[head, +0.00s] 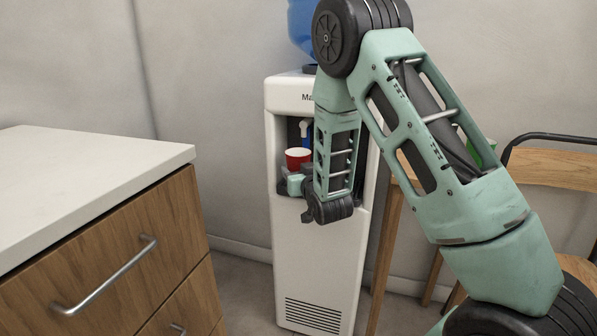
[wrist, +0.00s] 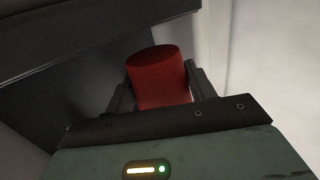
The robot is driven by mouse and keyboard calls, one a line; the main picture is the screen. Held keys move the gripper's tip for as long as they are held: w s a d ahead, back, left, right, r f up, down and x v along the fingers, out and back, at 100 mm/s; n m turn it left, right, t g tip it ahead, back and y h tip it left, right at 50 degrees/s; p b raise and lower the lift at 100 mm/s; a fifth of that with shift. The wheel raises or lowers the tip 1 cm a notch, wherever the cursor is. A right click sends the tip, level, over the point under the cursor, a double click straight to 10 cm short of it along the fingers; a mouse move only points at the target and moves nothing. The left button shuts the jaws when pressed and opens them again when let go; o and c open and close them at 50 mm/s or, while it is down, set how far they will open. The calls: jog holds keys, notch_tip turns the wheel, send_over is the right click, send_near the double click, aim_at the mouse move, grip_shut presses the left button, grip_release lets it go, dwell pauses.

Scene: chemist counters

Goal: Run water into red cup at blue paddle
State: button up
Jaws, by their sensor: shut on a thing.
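The red cup (head: 297,158) shows in the head view inside the niche of the white water dispenser (head: 318,240). A white tap (head: 304,128) sits above and slightly right of the cup, with a bit of blue (head: 306,141) below it that may be the blue paddle. My gripper (wrist: 160,85) is shut on the red cup, with one finger on each side of it in the wrist view. The cup looks upright in the head view. My forearm hides the right part of the niche. I cannot tell whether the cup touches the paddle or holds water.
A white-topped counter with wooden drawers (head: 110,260) stands at the left. A wooden chair (head: 550,168) and a wooden-legged table stand at the right, partly behind my arm. A blue bottle (head: 300,25) tops the dispenser. Some floor shows between counter and dispenser.

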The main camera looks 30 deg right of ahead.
jog(key=s+a+b, duration=0.1)
jog(key=s+a, duration=0.5)
jog(key=a, duration=0.2)
jog(key=shift+b, duration=0.4)
dwell(1.2)
jog(key=w+a+f+n+y, duration=0.3)
jog(key=w+f+y, duration=0.1)
jog(key=f, duration=0.5)
notch_tip(320, 180, up, 30)
jog(key=p, duration=3)
jog(key=shift+s+t, duration=0.25)
jog(key=shift+t, duration=0.05)
